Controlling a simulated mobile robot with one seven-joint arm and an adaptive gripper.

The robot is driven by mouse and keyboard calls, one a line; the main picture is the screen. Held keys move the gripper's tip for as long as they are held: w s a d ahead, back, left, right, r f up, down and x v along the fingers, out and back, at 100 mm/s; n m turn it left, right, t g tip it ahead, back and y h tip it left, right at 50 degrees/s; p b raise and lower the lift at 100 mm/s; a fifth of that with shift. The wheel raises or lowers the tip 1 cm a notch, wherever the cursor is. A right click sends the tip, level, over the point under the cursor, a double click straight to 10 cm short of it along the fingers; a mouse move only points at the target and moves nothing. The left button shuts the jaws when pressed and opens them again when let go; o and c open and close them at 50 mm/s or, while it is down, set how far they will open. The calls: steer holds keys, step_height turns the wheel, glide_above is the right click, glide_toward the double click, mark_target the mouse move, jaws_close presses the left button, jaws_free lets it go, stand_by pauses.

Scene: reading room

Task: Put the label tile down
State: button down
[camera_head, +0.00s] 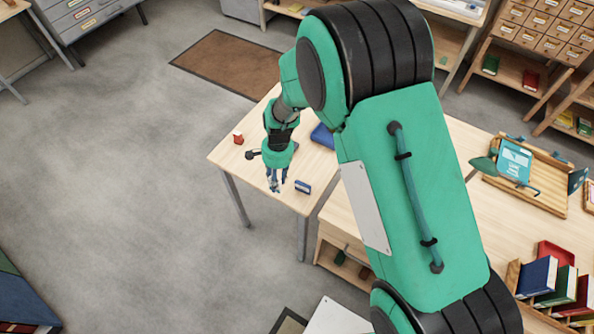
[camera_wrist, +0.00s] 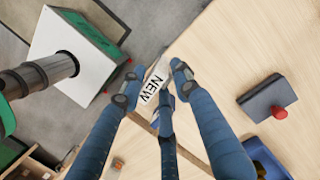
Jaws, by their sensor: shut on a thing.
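The label tile (camera_wrist: 153,86) is small and white with "NEW" in dark letters. It is pinched between the fingertips of my gripper (camera_wrist: 154,84) in the wrist view. The blue fingers cover part of it. In the head view my gripper (camera_head: 275,181) points down over the front part of the light wooden table (camera_head: 233,158). The tile cannot be made out there. In the wrist view the tile shows close to the line of the table's edge. I cannot tell whether it touches the tabletop.
A small blue item with a pale band (camera_head: 302,187) lies just right of my gripper. A small red object (camera_head: 238,139) sits near the table's left corner. A blue object (camera_head: 322,136) lies farther back, partly behind my arm. A dark block with a red knob (camera_wrist: 268,98) shows in the wrist view.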

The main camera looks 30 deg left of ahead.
steer(key=w+r+b, duration=0.2)
steer(key=w+b, duration=0.2)
steer(key=w, duration=0.4)
steer(key=w+d+r+m+b, duration=0.1)
steer(key=w+r+b, duration=0.2)
steer(key=w, duration=0.6)
steer(key=shift+w+b, duration=0.25)
steer(key=shift+b, duration=0.45)
steer(key=shift+d+f, duration=0.1)
steer(key=shift+f+b, duration=0.65)
steer(key=shift+f, duration=2.5)
steer(key=shift+f+b, duration=0.4)
steer(key=shift+f, duration=1.45)
steer(key=c, duration=1.3)
jaws_free()
steer(key=shift+f, duration=0.1)
